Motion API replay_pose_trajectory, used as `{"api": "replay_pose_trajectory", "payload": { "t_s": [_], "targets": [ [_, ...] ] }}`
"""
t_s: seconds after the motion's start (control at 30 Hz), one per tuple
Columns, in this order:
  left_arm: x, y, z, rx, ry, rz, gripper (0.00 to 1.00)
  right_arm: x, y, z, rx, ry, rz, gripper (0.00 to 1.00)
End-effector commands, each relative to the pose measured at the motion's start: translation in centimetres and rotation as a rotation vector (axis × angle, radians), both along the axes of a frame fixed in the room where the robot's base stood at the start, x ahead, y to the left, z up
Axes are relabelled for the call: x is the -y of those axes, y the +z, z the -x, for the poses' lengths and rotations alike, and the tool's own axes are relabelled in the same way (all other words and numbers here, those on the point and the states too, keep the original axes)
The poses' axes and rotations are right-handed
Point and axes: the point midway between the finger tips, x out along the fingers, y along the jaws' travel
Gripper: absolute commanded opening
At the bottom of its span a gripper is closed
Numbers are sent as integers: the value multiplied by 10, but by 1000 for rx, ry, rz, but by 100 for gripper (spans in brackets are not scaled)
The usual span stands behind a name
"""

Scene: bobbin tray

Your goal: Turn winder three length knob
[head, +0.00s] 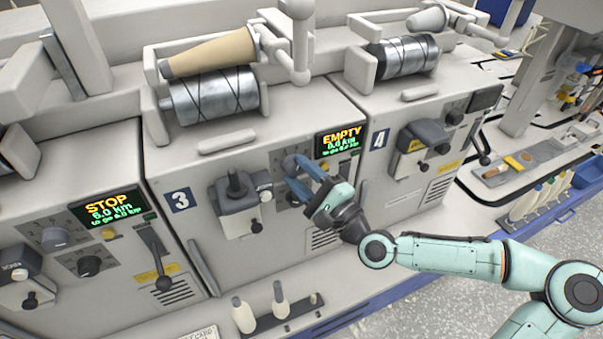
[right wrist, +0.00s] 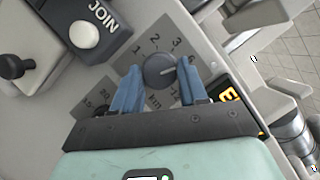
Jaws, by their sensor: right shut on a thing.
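Winder three (head: 180,200) carries a blue "3" label. Its grey length knob (right wrist: 159,70) sits on a dark dial plate marked 1, 2, 3 and "km" in the right wrist view. The knob's pale pointer line aims right, towards the right finger; the number there is partly hidden. My right gripper (head: 303,176) reaches the panel just below winder three's screen (head: 339,141), which reads "EMPTY" with small green lines. My left gripper is out of view.
A grey joiner unit (head: 238,196) with a black stick is left of my gripper. Winder four (head: 425,140) stands to the right, another winder showing "STOP" (head: 108,205) to the left. White bobbins (head: 243,315) stand on the ledge below. A second dial (right wrist: 100,98) is beside the knob.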

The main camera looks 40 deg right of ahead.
Motion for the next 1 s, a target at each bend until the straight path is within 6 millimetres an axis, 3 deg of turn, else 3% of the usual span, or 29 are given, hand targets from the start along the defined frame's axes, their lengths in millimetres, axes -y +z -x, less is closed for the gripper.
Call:
{"api": "replay_pose_trajectory", "payload": {
  "t_s": [0.4, 0.43, 0.5, 1.0],
  "targets": [
    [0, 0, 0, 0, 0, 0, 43, -1, -2, 0, -3, 2, -6, 12],
    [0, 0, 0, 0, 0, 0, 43, 0, -2, 0, -3, 2, -6, 52],
    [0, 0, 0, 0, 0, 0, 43, 0, -2, 0, -2, 1, -6, 68],
    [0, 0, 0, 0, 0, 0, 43, 2, -4, 5, 0, -1, -6, 68]
  ]
}}
